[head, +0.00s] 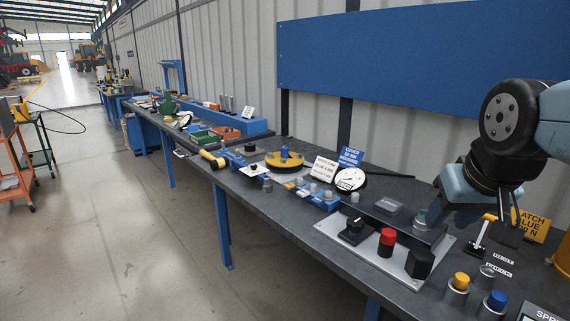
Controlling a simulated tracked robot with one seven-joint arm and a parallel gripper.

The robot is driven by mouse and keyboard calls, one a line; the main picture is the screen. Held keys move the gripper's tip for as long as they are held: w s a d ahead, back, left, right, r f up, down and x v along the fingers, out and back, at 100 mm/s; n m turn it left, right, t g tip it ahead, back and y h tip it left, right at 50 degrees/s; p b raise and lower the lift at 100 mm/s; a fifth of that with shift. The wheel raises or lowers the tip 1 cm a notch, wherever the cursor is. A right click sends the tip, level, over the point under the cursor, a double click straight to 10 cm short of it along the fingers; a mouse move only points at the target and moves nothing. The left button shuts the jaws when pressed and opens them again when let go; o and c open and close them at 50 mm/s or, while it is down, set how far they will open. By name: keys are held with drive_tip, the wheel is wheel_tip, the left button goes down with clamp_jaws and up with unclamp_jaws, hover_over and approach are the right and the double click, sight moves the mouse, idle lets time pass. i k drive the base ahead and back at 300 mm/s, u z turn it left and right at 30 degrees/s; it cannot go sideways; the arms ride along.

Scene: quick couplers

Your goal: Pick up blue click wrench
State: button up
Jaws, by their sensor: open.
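My gripper (509,230) hangs at the right of the head view, over the near end of the long dark bench. Its dark fingers point down and are open, with nothing seen between them. They are close to a small yellow-topped T-handle (487,218). No thing can be clearly made out as the blue click wrench. A long blue piece with a yellow end (212,160) lies farther along the bench, well left of my gripper, but I cannot tell what it is. My arm hides part of the bench's back right.
A plate with a red button (387,238) and black knobs stands left of my gripper. Yellow-capped (460,281) and blue-capped (496,301) cylinders stand in front. A yellow sign (533,226) is behind. A dial gauge (350,179) stands farther left.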

sight(259, 173)
drive_tip(key=z, duration=1)
drive_tip(key=i, duration=0.15)
drive_tip(key=u, duration=3.2)
drive_tip(key=i, duration=4.1)
drive_tip(key=z, duration=0.1)
